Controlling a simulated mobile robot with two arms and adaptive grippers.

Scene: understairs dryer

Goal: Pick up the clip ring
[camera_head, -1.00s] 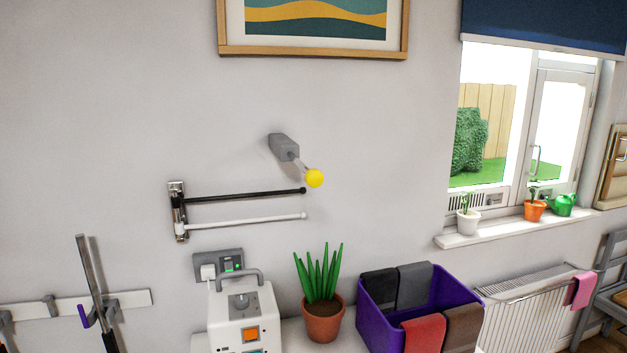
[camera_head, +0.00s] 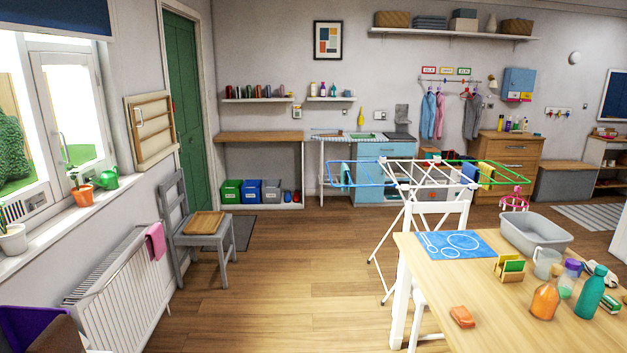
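A small pink round hanger-like object (camera_head: 514,198), which looks like the clip ring, shows in the head view right of centre. It is beyond the wooden table, near the right end of the drying rack (camera_head: 405,180). It is small, and I cannot tell whether it hangs from the rack or rests on something. Neither of my grippers is in view.
The wooden table (camera_head: 480,300) fills the lower right, with a grey basin (camera_head: 535,234), bottles (camera_head: 590,290), a blue mat (camera_head: 456,244) and an orange block (camera_head: 462,317). A grey chair (camera_head: 203,225) and radiator (camera_head: 120,285) stand left. The floor between is clear.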

